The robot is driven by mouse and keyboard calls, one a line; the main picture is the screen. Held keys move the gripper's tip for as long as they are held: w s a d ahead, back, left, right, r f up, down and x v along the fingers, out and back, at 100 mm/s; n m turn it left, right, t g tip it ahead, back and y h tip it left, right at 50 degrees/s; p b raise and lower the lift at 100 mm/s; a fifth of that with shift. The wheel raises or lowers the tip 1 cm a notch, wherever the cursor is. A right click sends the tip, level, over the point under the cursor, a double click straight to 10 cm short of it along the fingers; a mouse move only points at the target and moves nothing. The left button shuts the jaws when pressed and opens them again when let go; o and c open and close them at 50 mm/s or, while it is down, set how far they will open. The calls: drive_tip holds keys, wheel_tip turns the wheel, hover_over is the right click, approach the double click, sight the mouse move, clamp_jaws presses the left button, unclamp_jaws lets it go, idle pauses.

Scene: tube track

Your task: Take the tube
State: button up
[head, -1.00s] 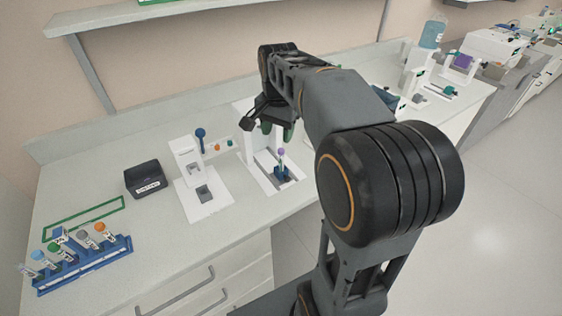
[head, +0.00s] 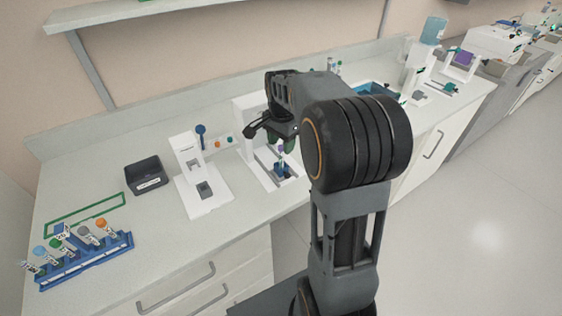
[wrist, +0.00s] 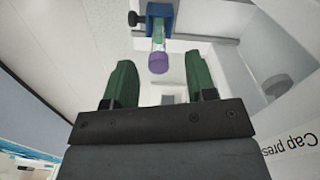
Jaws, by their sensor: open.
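A tube with a purple cap (wrist: 158,62) stands in a blue holder (wrist: 160,14) at the top of the wrist view. In the head view the same purple-capped tube (head: 281,149) stands in the blue holder (head: 282,170) of a white station. My gripper (wrist: 156,72) is open, with its two green fingers apart on either side of the cap's line. The cap appears between or just beyond the fingertips and neither finger visibly touches it. In the head view my gripper (head: 281,142) is by the cap, partly hidden by my arm.
The white station (head: 246,114) has an upright back and printed words "Cap pres..." in the wrist view. A white device (head: 203,197), a black box (head: 148,180) and a blue rack (head: 88,262) of several capped tubes stand to the left. A shelf (head: 110,16) hangs above.

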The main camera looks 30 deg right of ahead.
sight(281, 162)
drive_tip(key=shift+f, duration=2.15)
drive_tip(key=shift+c, duration=0.4)
drive_tip(key=c, duration=0.8)
